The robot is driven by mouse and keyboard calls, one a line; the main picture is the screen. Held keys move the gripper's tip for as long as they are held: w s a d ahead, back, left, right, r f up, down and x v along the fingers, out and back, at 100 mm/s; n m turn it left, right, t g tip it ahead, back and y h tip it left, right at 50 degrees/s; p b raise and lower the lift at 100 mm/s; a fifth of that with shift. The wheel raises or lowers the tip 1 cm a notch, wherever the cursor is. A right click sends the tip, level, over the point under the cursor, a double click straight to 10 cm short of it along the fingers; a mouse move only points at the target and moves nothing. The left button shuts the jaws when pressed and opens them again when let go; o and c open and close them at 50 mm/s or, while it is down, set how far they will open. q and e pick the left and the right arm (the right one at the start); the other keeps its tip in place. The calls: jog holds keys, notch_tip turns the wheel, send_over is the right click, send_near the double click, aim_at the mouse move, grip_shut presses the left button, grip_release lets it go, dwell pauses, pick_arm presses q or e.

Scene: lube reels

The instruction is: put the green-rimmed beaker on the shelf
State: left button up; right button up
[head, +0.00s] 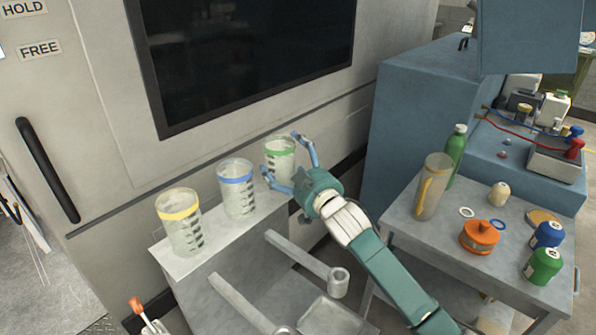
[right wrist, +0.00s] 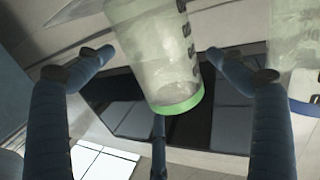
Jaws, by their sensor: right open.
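The green-rimmed beaker (head: 280,157) stands upright on a light grey ledge (head: 192,264), at the right end of a row of three. It also shows in the right wrist view (right wrist: 160,60), upside down in that picture, with its green rim between the fingers. Gaps show between the fingers and the beaker there. My left gripper is not in view. I cannot tell which surface is the shelf.
A blue-rimmed beaker (head: 237,188) stands close to the left, then a yellow-rimmed beaker (head: 180,222). A machine wall with a dark window (head: 250,60) rises behind.

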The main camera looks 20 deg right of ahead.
jog(key=b+v, duration=0.1)
jog(key=v, duration=1)
jog(key=shift+s, duration=0.1)
